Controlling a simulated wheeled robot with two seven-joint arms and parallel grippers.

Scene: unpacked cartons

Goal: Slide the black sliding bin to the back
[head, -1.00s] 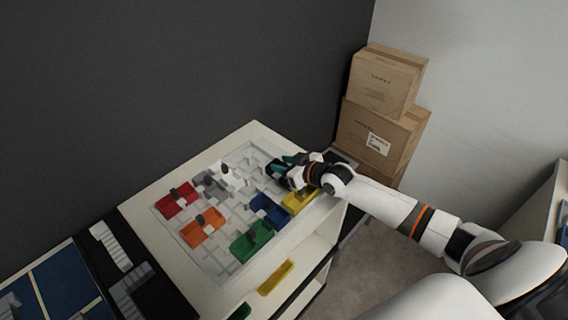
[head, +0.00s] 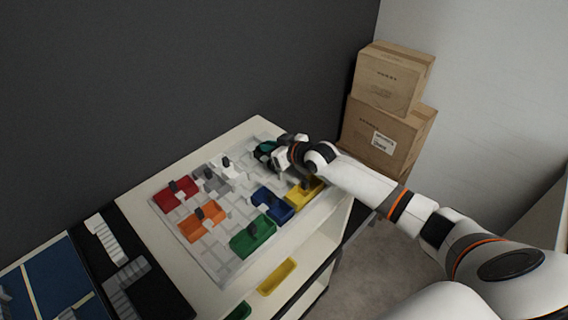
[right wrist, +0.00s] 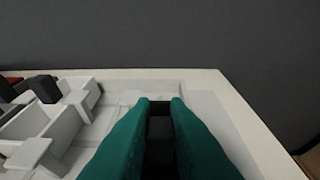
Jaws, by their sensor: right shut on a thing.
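My right gripper (head: 267,149) reaches in from the right, over the far right part of the white slotted board (head: 212,255). In the right wrist view its green fingers (right wrist: 160,104) are shut on the dark handle of the black sliding bin (right wrist: 160,128). In the head view the bin is mostly hidden by the gripper, so I cannot tell exactly how far back it sits. My left gripper is not in view.
Red (head: 178,197), orange (head: 197,221), green (head: 243,243), blue (head: 267,208), yellow (head: 304,196), grey (head: 209,183) and white (head: 232,174) bins sit on the board. Cartons (head: 385,127) stand at the right. A dark wall (head: 180,80) rises behind.

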